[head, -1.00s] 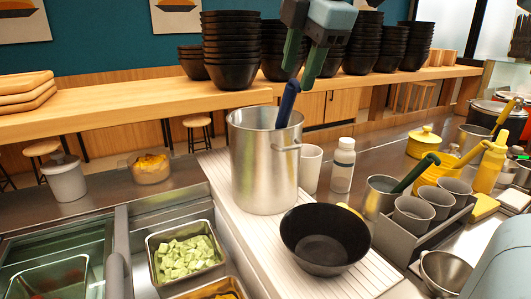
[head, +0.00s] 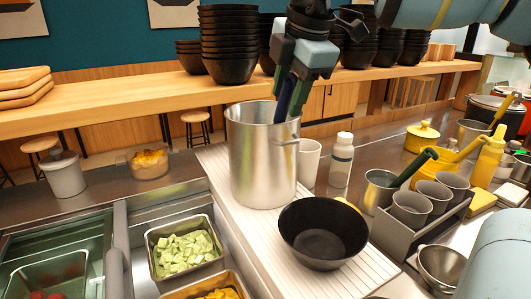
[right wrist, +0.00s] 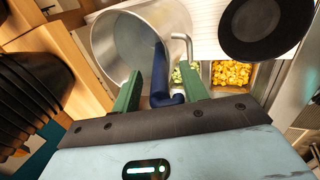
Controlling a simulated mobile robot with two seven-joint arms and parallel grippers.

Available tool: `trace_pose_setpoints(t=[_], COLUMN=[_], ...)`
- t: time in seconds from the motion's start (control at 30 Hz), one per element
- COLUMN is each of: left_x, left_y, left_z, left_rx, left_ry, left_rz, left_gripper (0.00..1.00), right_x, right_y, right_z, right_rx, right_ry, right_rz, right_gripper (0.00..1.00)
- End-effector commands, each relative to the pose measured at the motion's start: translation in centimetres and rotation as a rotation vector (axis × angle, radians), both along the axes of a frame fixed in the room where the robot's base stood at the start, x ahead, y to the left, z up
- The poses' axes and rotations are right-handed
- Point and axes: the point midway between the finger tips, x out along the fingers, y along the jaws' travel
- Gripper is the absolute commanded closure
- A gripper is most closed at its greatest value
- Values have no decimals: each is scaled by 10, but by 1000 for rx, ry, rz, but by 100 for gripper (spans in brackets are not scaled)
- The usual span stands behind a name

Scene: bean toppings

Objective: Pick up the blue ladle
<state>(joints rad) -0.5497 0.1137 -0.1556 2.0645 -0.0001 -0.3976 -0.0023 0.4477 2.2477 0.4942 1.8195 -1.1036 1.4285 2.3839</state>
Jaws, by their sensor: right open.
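The blue ladle (head: 282,103) stands in the tall steel pot (head: 255,165), its handle rising above the rim. Its bowl end is hidden inside the pot. My right gripper (head: 290,103) is over the pot, open, with its green fingers down around the handle. In the right wrist view, the blue ladle (right wrist: 160,75) runs between the two green fingers of my right gripper (right wrist: 159,80), with a gap on at least one side. The pot (right wrist: 112,45) opens just beyond the fingertips. My left gripper is not in view.
The pot stands on a white ribbed board (head: 262,240) with a black bowl (head: 322,235) in front of it. A white cup (head: 309,160) and a bottle (head: 341,160) stand close to its right. Stacks of black bowls (head: 228,50) line the shelf behind.

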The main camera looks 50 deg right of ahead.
Motion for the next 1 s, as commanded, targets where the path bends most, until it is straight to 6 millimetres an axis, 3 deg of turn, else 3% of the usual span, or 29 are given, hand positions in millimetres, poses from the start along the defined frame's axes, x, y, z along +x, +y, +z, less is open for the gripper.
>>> trace_pose_setpoints(t=[0.13, 0.4, 0.73, 1.0], left_x=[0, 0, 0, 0], left_y=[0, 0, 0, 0], left_z=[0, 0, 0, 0], left_rx=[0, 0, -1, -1], left_ry=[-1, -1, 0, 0], left_rz=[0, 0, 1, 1], left_gripper=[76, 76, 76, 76], right_x=[6, 6, 6, 7], right_y=[-2, -2, -2, -2], right_z=[-13, -16, -15, -15], right_rx=[1, 1, 0, 0], right_ry=[0, -1, -1, -3], right_rz=[-1, -1, -2, -2], right_gripper=[56, 56, 98, 100])
